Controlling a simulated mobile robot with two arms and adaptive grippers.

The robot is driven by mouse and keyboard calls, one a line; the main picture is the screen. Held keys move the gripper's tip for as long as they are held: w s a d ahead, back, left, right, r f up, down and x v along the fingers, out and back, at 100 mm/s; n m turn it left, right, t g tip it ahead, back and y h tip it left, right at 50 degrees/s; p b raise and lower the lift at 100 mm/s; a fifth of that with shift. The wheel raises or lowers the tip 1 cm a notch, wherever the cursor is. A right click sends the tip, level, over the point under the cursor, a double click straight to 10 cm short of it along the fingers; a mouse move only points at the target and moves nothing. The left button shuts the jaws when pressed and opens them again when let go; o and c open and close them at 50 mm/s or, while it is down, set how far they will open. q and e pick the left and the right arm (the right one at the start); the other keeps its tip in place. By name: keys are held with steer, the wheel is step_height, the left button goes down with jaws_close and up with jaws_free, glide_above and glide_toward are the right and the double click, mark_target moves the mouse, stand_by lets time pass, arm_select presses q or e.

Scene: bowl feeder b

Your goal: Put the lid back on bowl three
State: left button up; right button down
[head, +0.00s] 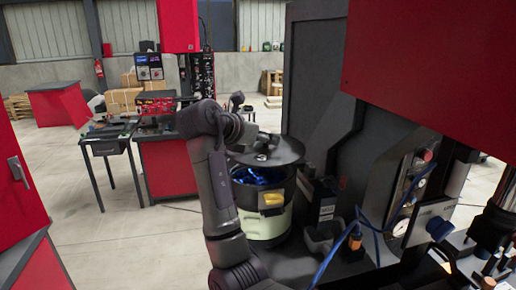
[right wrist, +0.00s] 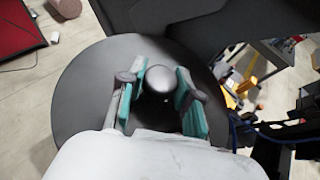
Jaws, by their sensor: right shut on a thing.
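The dark round lid (head: 288,150) is above the bowl (head: 266,222), a drum with a dark upper part, a pale band and a yellow tag. A gap shows between lid and rim, with blue contents (head: 257,175) visible inside. My right gripper (head: 264,146) is over the lid, shut on its knob. In the right wrist view the lid (right wrist: 82,95) fills the middle, and its round knob (right wrist: 153,80) is between the teal finger pads of my right gripper (right wrist: 157,90). I cannot read a number on the bowl. My left gripper is not in view.
A grey machine housing (head: 310,90) stands right behind the bowl. Blue cables, a black box (head: 325,200) and fittings crowd the right side. A table (head: 110,138) and a red cabinet (head: 165,165) stand further back left. Open floor (head: 130,240) is at left.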

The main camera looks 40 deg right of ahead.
mark_target(261, 144)
steer(key=shift+w+d+f+p, duration=0.2)
steer(key=shift+w+f, duration=0.35)
steer(key=shift+w+d+f+p, duration=0.2)
steer(key=shift+w+f, duration=0.3)
steer(key=shift+w, duration=0.05)
steer(key=f, duration=0.1)
steer(key=f+p, duration=0.1)
steer(key=f, duration=0.1)
steer(key=shift+a+p, duration=0.3)
steer(key=shift+f, duration=0.2)
steer(key=shift+d+f, duration=0.1)
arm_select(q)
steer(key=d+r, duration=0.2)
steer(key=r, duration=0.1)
arm_select(e)
steer(key=shift+f, duration=0.15)
steer(key=c, duration=0.8)
jaws_free()
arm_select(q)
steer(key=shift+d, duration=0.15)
